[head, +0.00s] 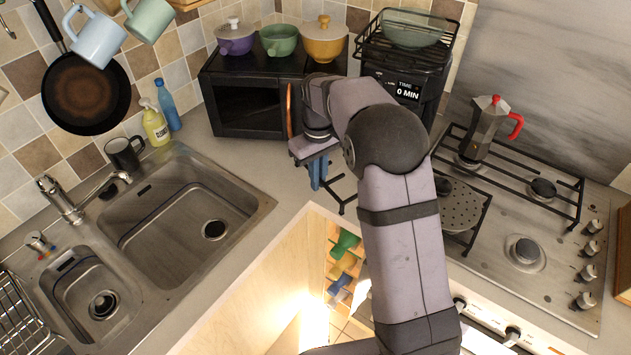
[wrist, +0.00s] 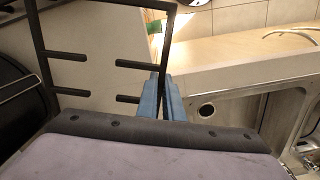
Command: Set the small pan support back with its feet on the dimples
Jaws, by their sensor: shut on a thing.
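My gripper (head: 318,176) has its blue fingers pointing down over the counter, left of the hob, in front of the microwave. The fingers are shut on the small pan support (head: 341,207), a black metal frame with short prongs, mostly hidden behind my arm in the head view. In the wrist view the pan support (wrist: 75,56) extends up and left from the closed fingertips (wrist: 165,85). The hob (head: 569,263) is at right, with a bare burner (head: 525,250) near its front. The dimples are too small to make out.
A moka pot (head: 490,128) stands on the long rear pan support (head: 562,205). A perforated disc (head: 461,207) lies on the hob's left side, partly behind my arm. The microwave (head: 245,105) stands behind my gripper, and the sink (head: 165,215) is at left.

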